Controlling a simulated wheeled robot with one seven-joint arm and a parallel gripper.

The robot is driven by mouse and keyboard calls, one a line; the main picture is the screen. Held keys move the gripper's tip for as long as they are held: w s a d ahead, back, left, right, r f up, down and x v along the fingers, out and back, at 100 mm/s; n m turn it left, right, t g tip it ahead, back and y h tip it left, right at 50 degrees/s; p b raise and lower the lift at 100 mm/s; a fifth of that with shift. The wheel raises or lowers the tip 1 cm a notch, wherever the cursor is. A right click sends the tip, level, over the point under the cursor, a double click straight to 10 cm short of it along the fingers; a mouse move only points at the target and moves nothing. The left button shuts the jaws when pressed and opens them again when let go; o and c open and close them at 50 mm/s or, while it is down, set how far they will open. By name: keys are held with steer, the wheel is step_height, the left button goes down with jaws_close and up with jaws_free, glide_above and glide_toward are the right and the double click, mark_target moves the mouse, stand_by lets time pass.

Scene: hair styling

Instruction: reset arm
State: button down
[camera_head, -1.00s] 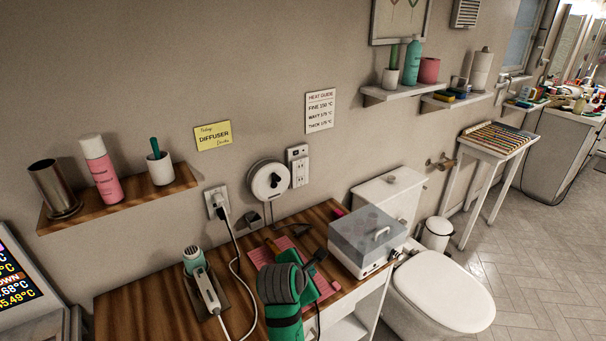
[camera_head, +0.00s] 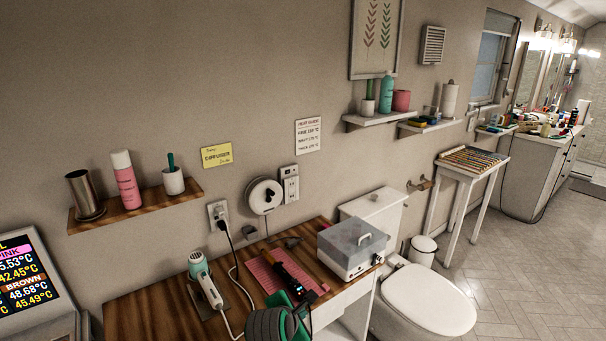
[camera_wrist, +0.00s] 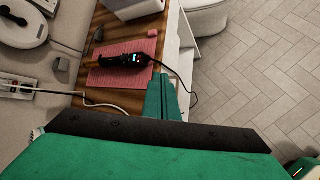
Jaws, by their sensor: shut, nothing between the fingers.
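My arm shows at the bottom of the head view as a dark grey and green piece, with the green end of my gripper (camera_head: 304,314) near the front edge of the wooden table. In the wrist view my gripper (camera_wrist: 168,98) has its green fingers together and empty. A black styling iron (camera_head: 290,271) with a lit display lies on a pink mat (camera_head: 266,283). In the wrist view the iron (camera_wrist: 122,60) lies just beyond my fingertips, apart from them as far as I can tell.
A hair dryer (camera_head: 204,280) rests in a holder at the left, its white cord crossing the table. A grey lidded box (camera_head: 351,249) stands at the table's right end. A toilet (camera_head: 425,298) stands to the right. Open tiled floor (camera_head: 520,270) lies beyond.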

steer(key=s+a+f+m+t+y, duration=0.25)
steer(key=s+f+m, duration=0.85)
steer(key=s+f, duration=0.8)
steer(key=s+d+r+m+t, duration=0.1)
steer(key=s+r+m, duration=0.2)
steer(key=s, duration=0.6)
steer(key=s+d+r+m+t, duration=0.1)
steer(key=s+r+m, duration=0.3)
steer(key=s, duration=0.5)
steer(key=s+d+r+m+t, duration=0.1)
steer(key=s+r+m, duration=0.3)
steer(key=s, duration=0.5)
steer(key=shift+d+m+t, duration=0.15)
steer(key=shift+m+t, duration=0.4)
steer(key=shift+m, duration=0.05)
